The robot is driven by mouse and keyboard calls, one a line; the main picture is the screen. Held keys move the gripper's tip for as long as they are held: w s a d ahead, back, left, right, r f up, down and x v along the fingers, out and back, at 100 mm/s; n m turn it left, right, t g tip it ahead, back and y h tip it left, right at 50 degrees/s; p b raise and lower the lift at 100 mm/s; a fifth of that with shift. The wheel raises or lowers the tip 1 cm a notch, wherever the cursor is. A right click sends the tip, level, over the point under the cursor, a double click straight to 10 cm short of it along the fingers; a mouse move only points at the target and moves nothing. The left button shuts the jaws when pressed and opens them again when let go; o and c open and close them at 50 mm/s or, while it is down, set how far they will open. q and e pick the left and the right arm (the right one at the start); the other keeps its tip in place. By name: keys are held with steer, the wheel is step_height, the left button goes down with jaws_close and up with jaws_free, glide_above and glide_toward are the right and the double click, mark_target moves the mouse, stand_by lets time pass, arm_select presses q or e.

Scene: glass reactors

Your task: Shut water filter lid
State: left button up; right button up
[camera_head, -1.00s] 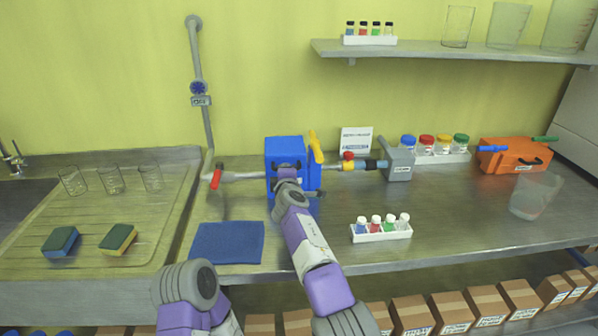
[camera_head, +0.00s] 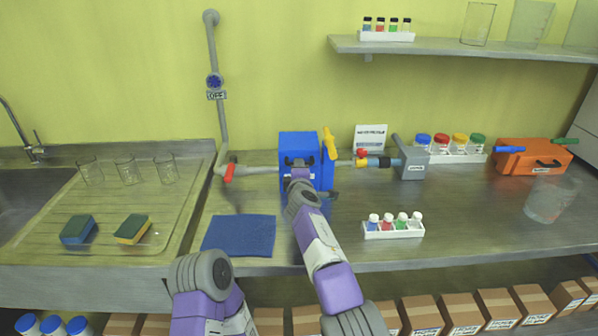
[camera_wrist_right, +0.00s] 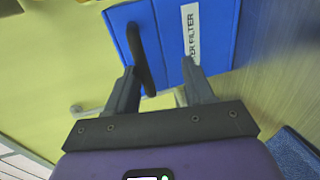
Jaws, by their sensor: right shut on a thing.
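The water filter (camera_head: 298,140) is a blue box on the pipe line at the back of the counter. In the right wrist view its blue face (camera_wrist_right: 212,60) carries a white label reading "ER FILTER", and a blue panel beside it has a dark curved handle (camera_wrist_right: 136,50). My right gripper (camera_head: 299,166) is at the front of the box. I cannot tell how far the lid stands open. My left gripper is out of view.
A yellow lever (camera_head: 330,143) and a grey unit (camera_head: 412,162) stand right of the filter, a red valve lever (camera_head: 229,172) left. A blue mat (camera_head: 238,236) and a white vial rack (camera_head: 394,231) lie in front. Free counter lies between them.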

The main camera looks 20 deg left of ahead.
steer(key=shift+f, duration=0.65)
steer(key=r+b+v, duration=0.1)
steer(key=b+v, duration=0.3)
steer(key=v, duration=0.3)
steer(key=shift+s+r, duration=0.15)
steer(key=shift+s, duration=0.15)
steer(key=shift+d, duration=0.1)
